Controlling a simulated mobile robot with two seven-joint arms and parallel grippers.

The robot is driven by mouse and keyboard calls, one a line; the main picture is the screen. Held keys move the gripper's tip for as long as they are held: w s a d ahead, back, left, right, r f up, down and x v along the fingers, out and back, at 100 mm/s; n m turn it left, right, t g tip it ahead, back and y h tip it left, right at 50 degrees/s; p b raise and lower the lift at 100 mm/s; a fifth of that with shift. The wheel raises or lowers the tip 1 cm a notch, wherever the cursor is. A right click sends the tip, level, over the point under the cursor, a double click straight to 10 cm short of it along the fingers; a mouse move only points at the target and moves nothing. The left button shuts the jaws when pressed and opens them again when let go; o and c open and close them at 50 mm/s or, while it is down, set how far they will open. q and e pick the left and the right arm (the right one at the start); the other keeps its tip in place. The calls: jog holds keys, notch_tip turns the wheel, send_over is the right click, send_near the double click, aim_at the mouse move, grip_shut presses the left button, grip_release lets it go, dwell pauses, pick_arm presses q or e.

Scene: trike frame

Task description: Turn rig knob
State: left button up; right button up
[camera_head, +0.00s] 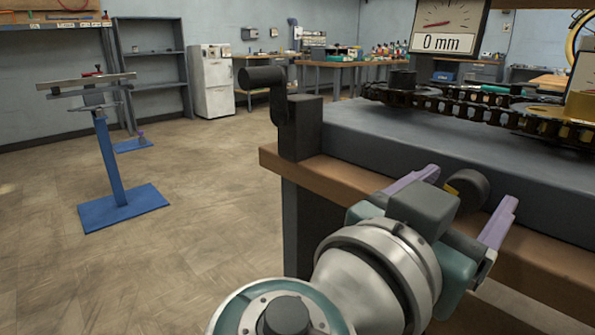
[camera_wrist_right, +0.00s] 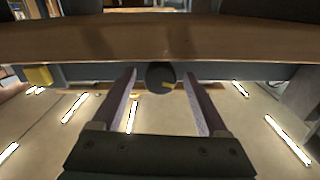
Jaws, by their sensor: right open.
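The rig knob (camera_head: 467,190) is a dark round disc on the front side of the grey rig (camera_head: 400,150), with a yellow mark beside it in the head view. In the right wrist view the knob (camera_wrist_right: 158,78) shows a small yellow mark on its face. My right gripper (camera_head: 471,187) is open, with its two lilac fingers on either side of the knob. In the wrist view, gaps show between the knob and both fingers (camera_wrist_right: 159,75). The gripper body hides part of the rig's front. My left gripper is not in view.
A black crank handle (camera_head: 265,90) stands at the bench's left corner. The wooden bench edge (camera_head: 345,178) runs beside my right gripper. A chain (camera_head: 455,102) lies on top of the rig, below a gauge (camera_head: 447,30) reading 0 mm. The floor to the left has free room around a blue stand (camera_head: 112,165).

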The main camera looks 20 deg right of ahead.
jog(key=shift+c, duration=0.3)
jog(key=shift+c, duration=0.8)
grip_shut()
jog(key=shift+n, duration=0.4)
jog(key=shift+r+n+p, duration=0.1)
jog(key=shift+n+p, duration=0.35)
jog(key=shift+n, duration=0.45)
jog(key=shift+n+p, duration=0.65)
jog(key=shift+n, duration=1.35)
